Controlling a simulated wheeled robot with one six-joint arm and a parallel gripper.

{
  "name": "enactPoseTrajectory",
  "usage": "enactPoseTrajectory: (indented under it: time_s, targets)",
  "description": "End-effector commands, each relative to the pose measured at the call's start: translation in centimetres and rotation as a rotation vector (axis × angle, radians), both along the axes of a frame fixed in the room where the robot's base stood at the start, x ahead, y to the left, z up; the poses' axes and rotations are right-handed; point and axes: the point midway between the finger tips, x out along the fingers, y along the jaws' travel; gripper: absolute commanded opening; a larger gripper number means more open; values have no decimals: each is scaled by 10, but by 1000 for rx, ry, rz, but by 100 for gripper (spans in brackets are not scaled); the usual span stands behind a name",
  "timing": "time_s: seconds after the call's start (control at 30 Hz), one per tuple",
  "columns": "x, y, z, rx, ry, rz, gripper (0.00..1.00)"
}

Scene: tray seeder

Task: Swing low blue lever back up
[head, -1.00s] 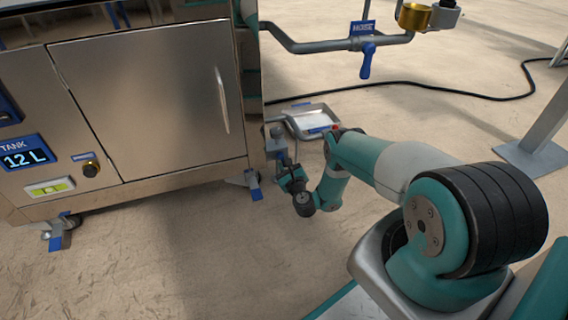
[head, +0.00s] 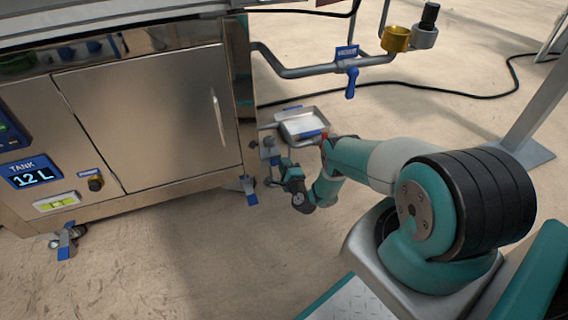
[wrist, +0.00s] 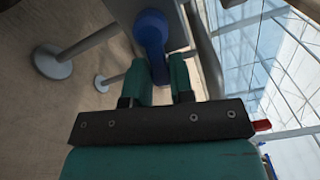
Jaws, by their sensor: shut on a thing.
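The low blue lever (wrist: 151,32) shows in the wrist view as a round blue hub with a shank running down between my fingers. My gripper (wrist: 161,76) is shut on that shank, one green finger on each side. The hub sits against a grey metal plate at the top of the view. In the head view my gripper (head: 273,179) is low beside the right end of the steel cabinet, near a small grey fitting. The lever's grip is largely hidden there by my own wrist and the fingers.
The steel cabinet (head: 150,115) stands at the left on feet with blue pedals (head: 249,190). A grey pipe with another blue lever (head: 351,82) hanging down runs above. A shallow metal tray (head: 304,124) lies behind my wrist. A black cable (head: 430,91) crosses the floor.

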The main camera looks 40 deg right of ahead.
Motion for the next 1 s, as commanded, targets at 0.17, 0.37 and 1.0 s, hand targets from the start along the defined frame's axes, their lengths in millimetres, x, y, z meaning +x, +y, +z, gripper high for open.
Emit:
enactPoseTrajectory:
  time_s: [0.17,0.37,1.0]
  targets:
    - [-2,0,5,-109,37,0,0]
    - [-2,0,7,-193,60,0,0]
    - [-2,0,7,-243,74,-1,0]
